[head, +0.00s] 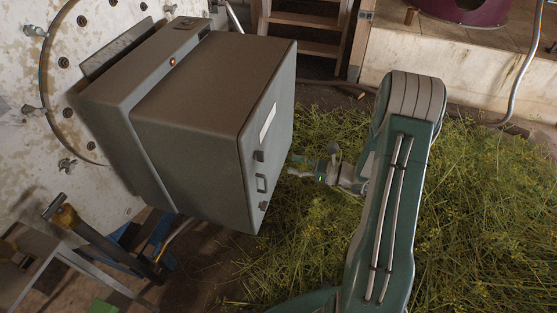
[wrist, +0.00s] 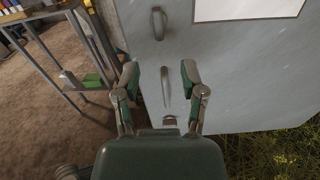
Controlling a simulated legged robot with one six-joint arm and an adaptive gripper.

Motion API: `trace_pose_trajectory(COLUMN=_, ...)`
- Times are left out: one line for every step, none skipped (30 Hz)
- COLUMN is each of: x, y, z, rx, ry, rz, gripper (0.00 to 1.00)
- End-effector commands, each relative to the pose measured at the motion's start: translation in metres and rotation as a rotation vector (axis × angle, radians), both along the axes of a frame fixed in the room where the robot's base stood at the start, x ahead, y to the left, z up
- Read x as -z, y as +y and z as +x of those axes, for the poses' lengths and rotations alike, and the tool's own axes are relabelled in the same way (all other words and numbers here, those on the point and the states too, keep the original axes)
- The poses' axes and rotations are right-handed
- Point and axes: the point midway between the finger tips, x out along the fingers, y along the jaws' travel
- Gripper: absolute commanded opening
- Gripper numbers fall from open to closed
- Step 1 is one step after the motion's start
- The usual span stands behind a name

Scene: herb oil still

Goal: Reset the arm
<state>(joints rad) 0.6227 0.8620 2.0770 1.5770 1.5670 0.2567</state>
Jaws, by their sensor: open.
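My gripper (head: 305,167) is open and empty in front of the grey metal cabinet (head: 195,115), at its right side in the head view. In the wrist view my gripper (wrist: 160,76) has its two fingers spread, facing the cabinet front (wrist: 225,70). A slim upright handle (wrist: 165,90) shows between the fingers, with a small fitting (wrist: 169,121) below it and a curved handle (wrist: 157,23) above it. I cannot tell how wide the gap to the cabinet front is. The cabinet front appears closed.
Cut green herbs (head: 480,210) cover the floor around my arm. A pale bolted round plate (head: 70,85) stands behind the cabinet. A metal stand (head: 50,260) is at lower left. Wooden steps (head: 305,35) and a pale ledge (head: 445,65) are at the back.

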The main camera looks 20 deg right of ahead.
Motion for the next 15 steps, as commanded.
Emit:
trace_pose_trajectory(x=0.0002, y=-0.0067, z=-0.0040, rx=0.003, ry=0.000, rz=0.000, gripper=0.54)
trace_pose_trajectory(x=0.0002, y=-0.0092, z=-0.0059, rx=0.003, ry=0.000, rz=0.000, gripper=0.54)
trace_pose_trajectory(x=0.0003, y=-0.0119, z=-0.0081, rx=0.001, ry=0.000, rz=0.000, gripper=0.54)
trace_pose_trajectory(x=0.0003, y=-0.0136, z=-0.0095, rx=0.001, ry=0.000, rz=0.000, gripper=0.54)
trace_pose_trajectory(x=0.0003, y=-0.0150, z=-0.0105, rx=0.000, ry=0.001, rz=0.001, gripper=0.54)
trace_pose_trajectory(x=0.0004, y=-0.0159, z=-0.0114, rx=0.000, ry=0.001, rz=0.001, gripper=0.54)
trace_pose_trajectory(x=0.0005, y=-0.0164, z=-0.0118, rx=0.000, ry=0.001, rz=0.001, gripper=0.54)
trace_pose_trajectory(x=0.0006, y=-0.0167, z=-0.0119, rx=-0.001, ry=0.001, rz=0.001, gripper=0.54)
trace_pose_trajectory(x=0.0006, y=-0.0167, z=-0.0121, rx=-0.001, ry=0.001, rz=0.001, gripper=0.54)
trace_pose_trajectory(x=0.0006, y=-0.0166, z=-0.0120, rx=-0.001, ry=0.001, rz=0.001, gripper=0.54)
trace_pose_trajectory(x=0.0007, y=-0.0165, z=-0.0120, rx=-0.001, ry=0.001, rz=0.001, gripper=0.54)
trace_pose_trajectory(x=0.0007, y=-0.0164, z=-0.0119, rx=-0.001, ry=0.001, rz=0.001, gripper=0.54)
trace_pose_trajectory(x=0.0007, y=-0.0164, z=-0.0119, rx=-0.001, ry=0.001, rz=0.001, gripper=0.54)
trace_pose_trajectory(x=0.0006, y=-0.0164, z=-0.0119, rx=-0.001, ry=0.001, rz=0.001, gripper=0.54)
trace_pose_trajectory(x=0.0006, y=-0.0164, z=-0.0118, rx=-0.001, ry=0.001, rz=0.001, gripper=0.54)
